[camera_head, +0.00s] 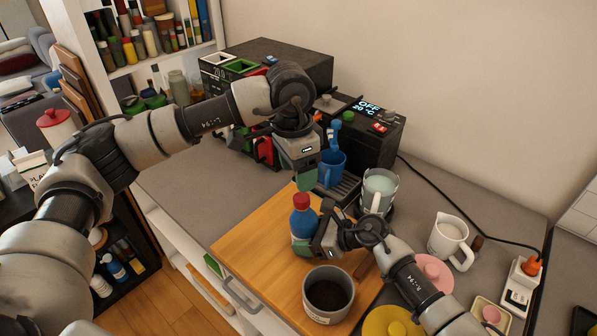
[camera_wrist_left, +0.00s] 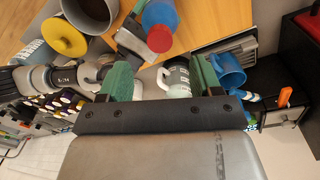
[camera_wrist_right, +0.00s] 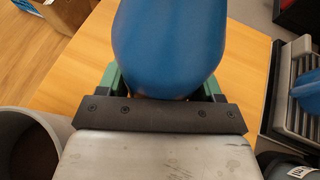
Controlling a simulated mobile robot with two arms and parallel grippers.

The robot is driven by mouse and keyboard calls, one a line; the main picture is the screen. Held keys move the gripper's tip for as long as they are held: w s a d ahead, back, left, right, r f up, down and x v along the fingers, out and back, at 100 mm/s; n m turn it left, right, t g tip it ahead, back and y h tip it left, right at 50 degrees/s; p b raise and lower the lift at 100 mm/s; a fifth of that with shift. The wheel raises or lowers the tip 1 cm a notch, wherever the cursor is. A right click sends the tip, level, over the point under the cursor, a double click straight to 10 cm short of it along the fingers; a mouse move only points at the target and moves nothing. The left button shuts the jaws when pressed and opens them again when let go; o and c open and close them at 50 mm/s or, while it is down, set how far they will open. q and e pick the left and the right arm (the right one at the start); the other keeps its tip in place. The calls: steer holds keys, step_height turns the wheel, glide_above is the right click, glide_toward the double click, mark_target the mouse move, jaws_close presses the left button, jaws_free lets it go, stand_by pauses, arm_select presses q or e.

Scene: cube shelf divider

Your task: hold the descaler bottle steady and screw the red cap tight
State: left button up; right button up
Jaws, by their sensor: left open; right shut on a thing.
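The blue descaler bottle (camera_head: 304,224) stands upright on the wooden board, with the red cap (camera_head: 301,200) on top. My right gripper (camera_head: 308,245) is shut around the bottle's lower body from the right. The bottle (camera_wrist_right: 168,45) fills the space between the fingers in the right wrist view. My left gripper (camera_head: 306,180) is open and empty, above and just behind the cap, apart from it. In the left wrist view the red cap (camera_wrist_left: 160,38) lies outside the gap between the green fingers (camera_wrist_left: 163,80). How tight the cap sits cannot be told.
A grey pot (camera_head: 328,309) of dark grounds stands in front of the bottle on the board (camera_head: 238,240). A white jug (camera_head: 450,236) is right. The board's left part is clear.

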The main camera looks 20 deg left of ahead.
arm_select(q)
step_height(320, 180, up, 11)
steer(key=shift+a+r, duration=0.15)
steer(key=shift+a, duration=0.3)
steer(key=shift+f, duration=0.2)
steer(key=shift+c, duration=0.7)
steer(key=n, duration=0.8)
glide_toward(301, 197)
steer(key=shift+f, duration=0.3)
steer(key=shift+d+f, duration=0.15)
steer(key=shift+f, duration=1.35)
steer(key=shift+d+f, duration=0.15)
steer(key=shift+f, duration=1.35)
steer(key=shift+d+f, duration=0.15)
steer(key=shift+f, duration=1.35)
